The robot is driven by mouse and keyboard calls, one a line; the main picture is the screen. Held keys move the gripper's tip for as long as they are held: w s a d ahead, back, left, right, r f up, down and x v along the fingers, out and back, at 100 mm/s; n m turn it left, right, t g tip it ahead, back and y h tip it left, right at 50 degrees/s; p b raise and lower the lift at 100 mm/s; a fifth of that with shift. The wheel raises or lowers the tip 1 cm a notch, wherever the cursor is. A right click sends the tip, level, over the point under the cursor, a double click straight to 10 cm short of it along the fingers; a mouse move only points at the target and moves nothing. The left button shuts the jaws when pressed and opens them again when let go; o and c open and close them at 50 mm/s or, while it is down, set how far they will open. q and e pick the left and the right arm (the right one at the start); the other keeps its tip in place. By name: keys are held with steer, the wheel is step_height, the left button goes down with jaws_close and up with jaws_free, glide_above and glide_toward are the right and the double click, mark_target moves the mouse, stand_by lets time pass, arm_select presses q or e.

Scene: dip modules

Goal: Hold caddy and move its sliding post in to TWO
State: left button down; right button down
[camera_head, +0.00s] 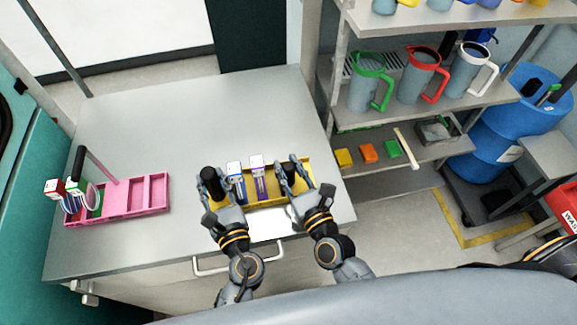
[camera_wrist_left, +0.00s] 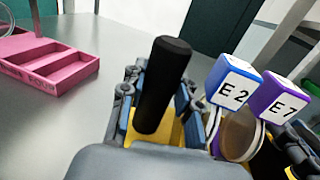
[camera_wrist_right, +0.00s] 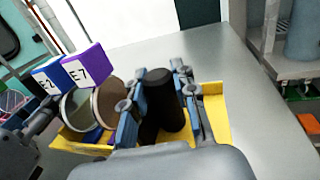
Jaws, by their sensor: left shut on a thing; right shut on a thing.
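The yellow caddy (camera_head: 267,203) lies on the metal table near its front right edge. It holds a blue-capped module marked E2 (camera_wrist_left: 234,82) and a purple-capped module marked E7 (camera_wrist_left: 280,98), side by side between two upright black posts. My left gripper (camera_head: 211,188) is shut on the left black post (camera_wrist_left: 163,85), whose top rises above the fingers. My right gripper (camera_head: 289,178) is shut on the right black post (camera_wrist_right: 165,98). The grippers hide the lower part of both posts. I cannot read any position marks on the caddy.
A pink caddy (camera_head: 134,201) with a black-ended handle (camera_head: 79,160) and modules at its left end stands left on the table. The back of the table is clear. A shelf rack at right holds jugs (camera_head: 366,90) and small coloured blocks (camera_head: 367,153).

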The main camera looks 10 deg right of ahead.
steer(key=shift+a, duration=1.45)
steer(key=c, duration=1)
jaws_free()
steer(key=shift+d, duration=0.1)
steer(key=shift+s, duration=0.1)
steer(key=v, duration=1.1)
steer(key=shift+s+d, duration=0.15)
steer(key=shift+s, duration=0.25)
steer(key=shift+c, duration=0.5)
